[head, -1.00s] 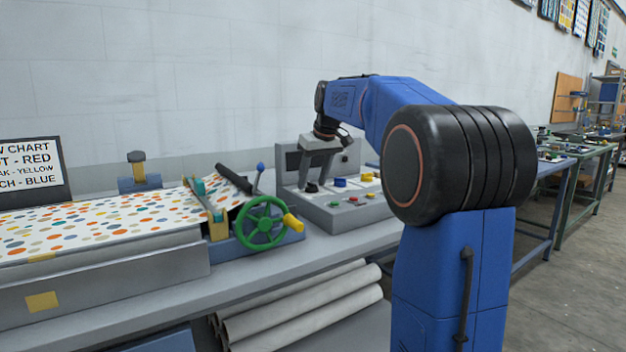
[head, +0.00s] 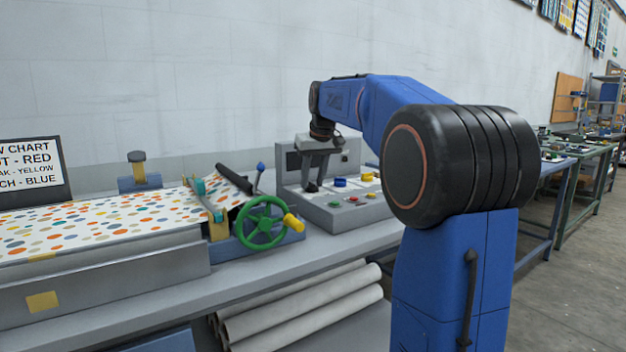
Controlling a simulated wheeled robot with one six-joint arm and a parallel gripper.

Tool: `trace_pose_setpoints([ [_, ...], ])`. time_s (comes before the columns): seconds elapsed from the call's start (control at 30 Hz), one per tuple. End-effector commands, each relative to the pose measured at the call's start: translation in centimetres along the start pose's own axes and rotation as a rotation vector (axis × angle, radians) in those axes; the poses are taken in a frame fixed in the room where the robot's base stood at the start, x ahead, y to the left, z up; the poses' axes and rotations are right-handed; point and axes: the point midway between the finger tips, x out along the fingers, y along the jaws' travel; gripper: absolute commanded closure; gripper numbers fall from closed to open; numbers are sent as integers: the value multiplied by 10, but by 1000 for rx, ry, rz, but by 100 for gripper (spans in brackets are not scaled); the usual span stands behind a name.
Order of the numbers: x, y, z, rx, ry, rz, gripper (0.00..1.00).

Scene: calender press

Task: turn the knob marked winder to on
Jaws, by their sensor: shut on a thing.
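A grey control box (head: 345,217) stands on the bench at the centre. A blue knob (head: 340,182) and a yellow knob (head: 367,177) sit on its top, with several small coloured buttons in front. My gripper (head: 312,185) points down over the left part of the box. Its fingers are shut on a dark knob (head: 311,187) at the left end of the row, mostly hidden by the fingers. The markings on the box are too small to read, so I cannot tell which knob is marked winder.
Left of the box are a green handwheel (head: 262,222) with a yellow handle, a dark roller end and a blue-tipped lever (head: 260,170). Spotted sheet (head: 110,222) lies on the press. White rolls (head: 300,305) lie under the bench.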

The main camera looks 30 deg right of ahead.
Motion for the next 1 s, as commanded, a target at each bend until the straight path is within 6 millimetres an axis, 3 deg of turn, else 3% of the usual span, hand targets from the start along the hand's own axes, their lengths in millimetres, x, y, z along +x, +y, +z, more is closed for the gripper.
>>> trace_pose_setpoints([
  [0.6,0,-5,-2,517,1,216,91],
  [1.0,1,-6,-3,753,1,313,91],
])
